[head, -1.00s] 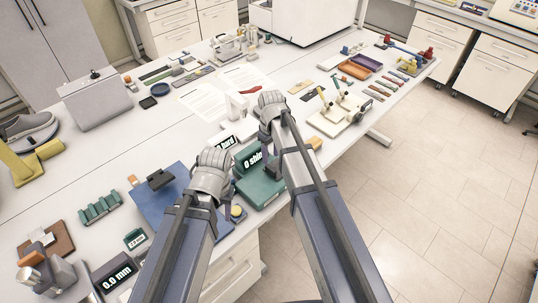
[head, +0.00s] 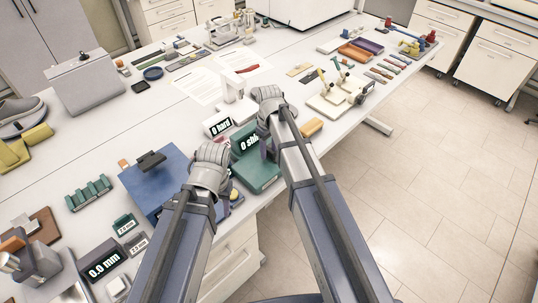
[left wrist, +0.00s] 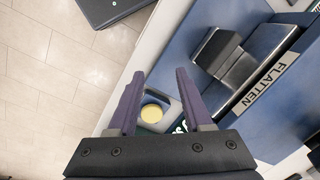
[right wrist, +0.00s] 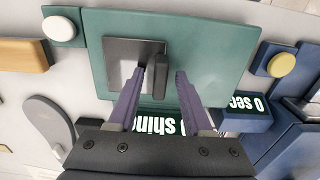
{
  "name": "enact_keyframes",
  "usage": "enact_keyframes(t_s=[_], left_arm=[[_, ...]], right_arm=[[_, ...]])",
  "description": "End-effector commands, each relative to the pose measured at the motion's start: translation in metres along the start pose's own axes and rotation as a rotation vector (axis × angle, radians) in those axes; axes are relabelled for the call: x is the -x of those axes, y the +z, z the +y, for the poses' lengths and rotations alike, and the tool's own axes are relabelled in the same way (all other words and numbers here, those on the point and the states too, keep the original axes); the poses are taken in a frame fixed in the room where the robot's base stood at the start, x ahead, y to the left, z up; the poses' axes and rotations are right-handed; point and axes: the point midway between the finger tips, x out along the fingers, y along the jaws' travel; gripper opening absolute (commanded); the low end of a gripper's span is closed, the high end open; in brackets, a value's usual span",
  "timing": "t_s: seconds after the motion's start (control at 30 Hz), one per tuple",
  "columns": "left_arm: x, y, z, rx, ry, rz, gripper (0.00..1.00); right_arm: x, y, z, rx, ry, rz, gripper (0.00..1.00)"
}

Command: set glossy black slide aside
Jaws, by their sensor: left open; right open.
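A dark, shiny square plate (right wrist: 122,62) lies on the green gloss device (right wrist: 205,45) in the right wrist view, beside an upright dark grey tab; I cannot tell for sure whether it is the glossy black slide. My right gripper (right wrist: 160,72) is open over this device, its fingers on either side of the tab and not closed on it. The device's display reads 0 shine in the head view (head: 266,178). My left gripper (left wrist: 160,74) is open and empty above the bench's front edge, by a yellow button (left wrist: 153,112) and the blue FLATTEN press (left wrist: 235,25).
A grey sole-shaped piece (right wrist: 48,125) lies near the green device. A white hardness device (head: 218,127), a green ridged rack (head: 88,193) and a 0.0 mm gauge (head: 103,260) stand on the bench. Floor is clear at right.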

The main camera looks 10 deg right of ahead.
Motion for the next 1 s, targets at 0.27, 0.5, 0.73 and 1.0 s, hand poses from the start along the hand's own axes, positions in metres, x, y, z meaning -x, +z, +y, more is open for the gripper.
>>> enact_keyframes(t_s=[0.27,0.5,0.73,1.0], left_arm=[[-0.0027,-0.0002,0.0003,0.0,0.0,0.0,0.5],[-0.0027,-0.0002,0.0003,0.0,0.0,0.0,0.5],[-0.0027,-0.0002,0.0002,0.0,0.0,0.0,0.5],[-0.0028,-0.0002,0.0003,0.0,0.0,0.0,0.5]], right_arm=[[-0.0027,0.0,0.0,0.0,0.0,0.0,0.5],[-0.0027,0.0,0.0,0.0,0.0,0.0,0.28],[-0.0027,0.0,0.0,0.0,0.0,0.0,0.02],[-0.0028,0.0,0.0,0.0,0.0,0.0,0.0]])
